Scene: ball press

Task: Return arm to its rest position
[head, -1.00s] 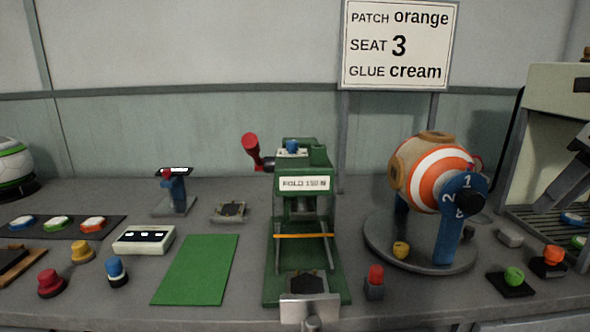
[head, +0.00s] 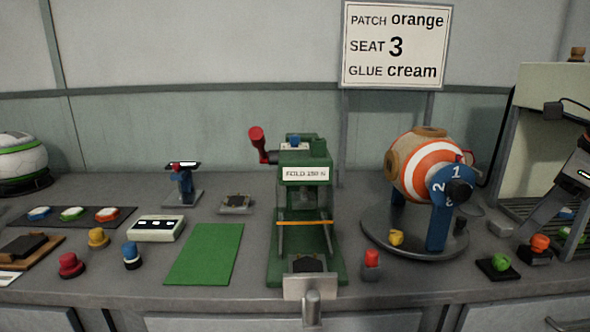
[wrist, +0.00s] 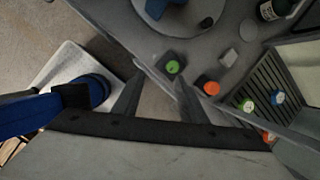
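My gripper (wrist: 158,75) shows in the wrist view, with two dark fingers spread apart and nothing between them. It is in the air at the front edge of the counter (wrist: 150,52), apart from the things on it. A green knob on a dark base (wrist: 173,67) and an orange knob (wrist: 211,88) lie on the counter beyond the fingers.
The sign (head: 397,46) reads patch orange, seat 3, glue cream. A pale machine with a slatted tray (head: 515,210) stands at the right. Several coloured knobs, a green mat (head: 205,254) and a row of patches (head: 72,214) cover the counter. The air above it is mostly clear.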

